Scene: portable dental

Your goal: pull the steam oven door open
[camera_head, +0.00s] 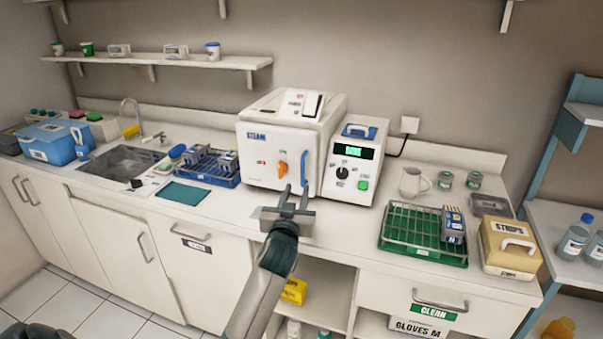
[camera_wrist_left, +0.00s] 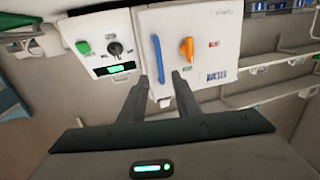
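The steam oven (camera_head: 318,105) is a white box on the counter, with "STEAM" in blue on its front door (camera_head: 256,158). The door looks shut. A vertical blue handle (camera_head: 304,168) is at the door's right edge, and an orange knob (camera_head: 282,169) is left of it. In the wrist view the door appears upside down, with the blue handle (camera_wrist_left: 158,58) and orange knob (camera_wrist_left: 187,50). My left gripper (camera_head: 297,190) is open and empty, in front of the door's lower right. In the wrist view its fingertips (camera_wrist_left: 160,80) flank the handle's line; contact cannot be told. My right gripper is not in view.
A white control unit (camera_head: 352,160) with a green display stands close right of the oven. A blue rack (camera_head: 210,170) is left of it. A green tray (camera_head: 395,240) and a beige box (camera_head: 511,247) are on the right. The counter in front of the oven is mostly clear.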

